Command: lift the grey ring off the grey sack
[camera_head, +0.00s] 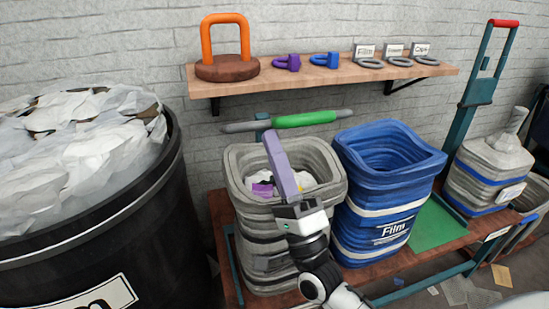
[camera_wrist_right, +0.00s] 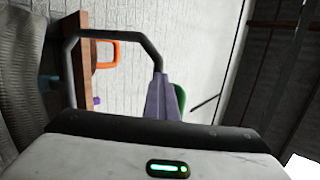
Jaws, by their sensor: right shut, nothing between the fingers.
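The grey sack (camera_head: 262,222) stands open on the low wooden bench, left of a blue sack. White and purple scraps show inside it. I cannot pick out a separate grey ring on its thick rim (camera_head: 320,160); my right arm hides part of the front. My right gripper (camera_head: 272,137) is shut and empty, its lavender fingers pointing up and slightly left over the sack's mouth. The fingers also show in the right wrist view (camera_wrist_right: 164,96), with a dark bent bar (camera_wrist_right: 110,34) beyond. My left gripper is not in view.
A blue "Film" sack (camera_head: 372,222) stands close on the right. A green-sleeved bar (camera_head: 305,119) runs behind. The wall shelf (camera_head: 310,80) holds labelled grey rings (camera_head: 398,62) and an orange handle (camera_head: 226,24). A large black bin (camera_head: 150,215) is at left.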

